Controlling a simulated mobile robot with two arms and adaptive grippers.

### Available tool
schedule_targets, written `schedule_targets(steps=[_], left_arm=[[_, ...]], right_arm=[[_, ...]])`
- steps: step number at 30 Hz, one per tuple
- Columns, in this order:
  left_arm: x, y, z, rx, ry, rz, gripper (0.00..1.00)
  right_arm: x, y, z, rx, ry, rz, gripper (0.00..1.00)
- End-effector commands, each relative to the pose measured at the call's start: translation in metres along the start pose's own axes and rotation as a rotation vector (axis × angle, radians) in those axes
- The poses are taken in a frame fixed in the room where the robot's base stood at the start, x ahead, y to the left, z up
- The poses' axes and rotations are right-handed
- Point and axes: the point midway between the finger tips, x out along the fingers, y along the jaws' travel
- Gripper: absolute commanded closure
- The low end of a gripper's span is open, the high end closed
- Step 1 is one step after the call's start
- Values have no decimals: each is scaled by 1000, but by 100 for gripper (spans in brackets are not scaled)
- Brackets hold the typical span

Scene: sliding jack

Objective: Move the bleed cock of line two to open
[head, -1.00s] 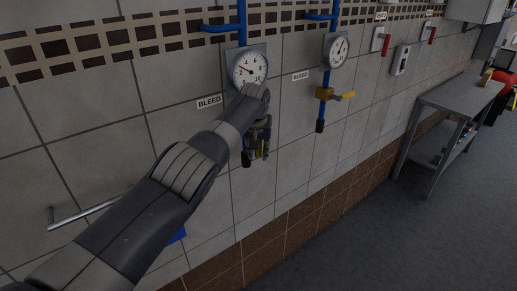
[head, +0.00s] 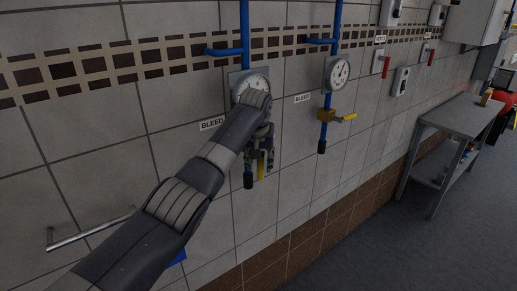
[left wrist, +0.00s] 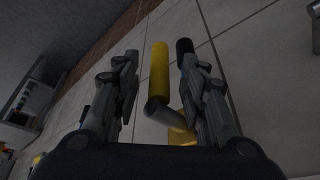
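The near bleed cock has a yellow lever (head: 261,163) that points down, close to the black end (head: 248,181) of its blue pipe. My left gripper (head: 259,158) is at this cock, below a round gauge (head: 249,82). In the left wrist view the yellow lever (left wrist: 159,70) stands between the two open fingers (left wrist: 163,88), with a gap to the left finger. The brass valve body (left wrist: 182,137) is partly hidden by the right finger. A second bleed cock (head: 328,115) to the right has its yellow lever sticking out sideways. My right gripper is not in view.
BLEED labels (head: 212,123) are on the tiled wall beside each line. A second gauge (head: 337,72) sits above the right cock. A wall rail (head: 92,229) is at lower left. A grey metal table (head: 458,116) stands at right. The floor (head: 400,250) is clear.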

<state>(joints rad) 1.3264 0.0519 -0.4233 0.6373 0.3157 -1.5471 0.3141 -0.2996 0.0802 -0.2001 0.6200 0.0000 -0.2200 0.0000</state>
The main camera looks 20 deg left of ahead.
Motion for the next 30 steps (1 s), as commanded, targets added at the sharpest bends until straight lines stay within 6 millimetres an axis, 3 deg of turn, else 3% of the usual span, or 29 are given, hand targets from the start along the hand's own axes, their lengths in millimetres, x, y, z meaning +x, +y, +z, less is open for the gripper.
schedule_targets(steps=[9, 16, 25, 28, 30], left_arm=[[-52, -1, 0, -1, -2, 0, 61], [-65, -1, 1, -1, -5, -1, 61], [-62, -1, 2, -1, -6, -1, 61], [-41, -1, 10, 2, -16, 1, 61], [-12, -2, 21, 5, -27, 3, 61]], right_arm=[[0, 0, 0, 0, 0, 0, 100], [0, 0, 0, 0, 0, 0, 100], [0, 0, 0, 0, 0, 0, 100], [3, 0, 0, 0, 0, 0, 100], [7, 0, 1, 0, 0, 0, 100]])
